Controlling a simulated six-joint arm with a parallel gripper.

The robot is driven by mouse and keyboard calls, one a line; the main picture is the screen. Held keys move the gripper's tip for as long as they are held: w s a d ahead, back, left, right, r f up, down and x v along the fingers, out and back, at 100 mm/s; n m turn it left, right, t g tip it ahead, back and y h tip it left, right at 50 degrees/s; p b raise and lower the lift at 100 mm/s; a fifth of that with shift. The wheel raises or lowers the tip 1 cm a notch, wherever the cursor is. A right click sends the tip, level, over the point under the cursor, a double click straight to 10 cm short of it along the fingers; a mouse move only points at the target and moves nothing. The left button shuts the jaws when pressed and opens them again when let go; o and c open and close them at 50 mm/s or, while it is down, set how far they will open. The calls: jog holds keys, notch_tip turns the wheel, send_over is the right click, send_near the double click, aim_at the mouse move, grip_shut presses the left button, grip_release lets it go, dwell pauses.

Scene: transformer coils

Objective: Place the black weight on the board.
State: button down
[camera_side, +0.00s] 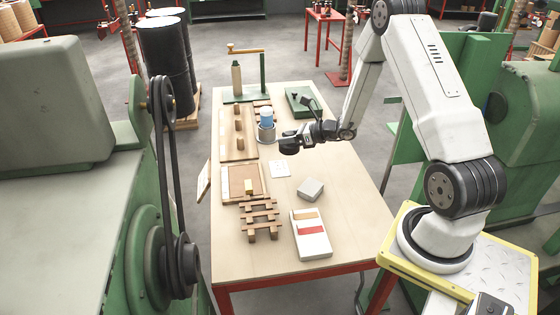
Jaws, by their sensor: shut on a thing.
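My gripper (293,137) is over the middle of the table, pointing left. It is shut on a small dark piece (289,145), which looks like the black weight; the dark fingers and the dark piece are hard to tell apart at this size. I cannot tell whether the held piece touches anything.
A blue cylinder (267,115) on a grey base stands just left of my gripper. A white card (280,169), a grey block (310,189), a wooden rack (262,215) and a white box (311,240) lie nearer. The right side of the table (350,205) is clear.

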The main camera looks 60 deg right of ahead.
jog(key=a+r, duration=0.1)
jog(key=a, duration=0.7)
jog(key=shift+w+a+r+t, duration=0.15)
jog(key=shift+a+r+t, duration=0.15)
jog(key=shift+a+r, duration=0.1)
jog(key=w+f, duration=0.2)
jog(key=w, duration=0.2)
jog(key=w+d+f, duration=0.1)
jog(key=w+f, duration=0.2)
jog(key=w, duration=0.1)
jog(key=w+d+f, duration=0.1)
jog(key=w+f, duration=0.2)
jog(key=w, duration=0.1)
jog(key=shift+w+d+f, duration=0.15)
jog(key=shift+w+d, duration=0.05)
jog(key=shift+w+d+f, duration=0.1)
jog(key=shift+w+f, duration=0.35)
jog(key=shift+f, duration=0.05)
